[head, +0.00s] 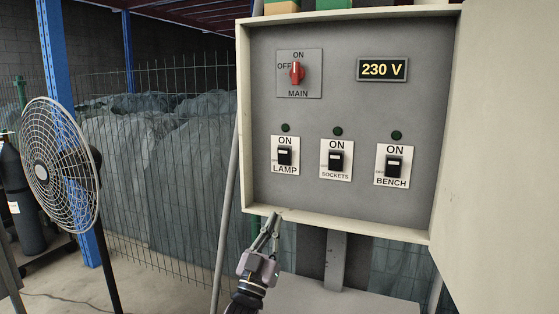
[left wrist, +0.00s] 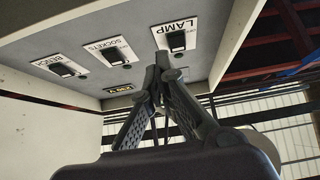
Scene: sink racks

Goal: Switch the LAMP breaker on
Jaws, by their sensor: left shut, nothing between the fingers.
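The LAMP breaker (head: 285,155) is a black rocker on a white plate at the lower left of the open breaker panel (head: 348,210). It also shows in the left wrist view (left wrist: 176,41), just beyond the fingertips. Its indicator (head: 285,128) looks dark green and unlit. My left gripper (head: 274,218) is shut and empty, its fingertips at the panel's bottom edge, below the LAMP breaker. In the left wrist view the closed fingertips (left wrist: 162,62) point toward the LAMP plate. I cannot tell whether they touch anything. My right gripper is not in view.
The SOCKETS breaker (head: 336,160) and BENCH breaker (head: 393,164) sit to the right. Above are the red MAIN switch (head: 296,73), its handle upright toward ON, and a 230 V display (head: 382,69). The open door (head: 500,150) blocks the right. A fan (head: 58,165) stands left.

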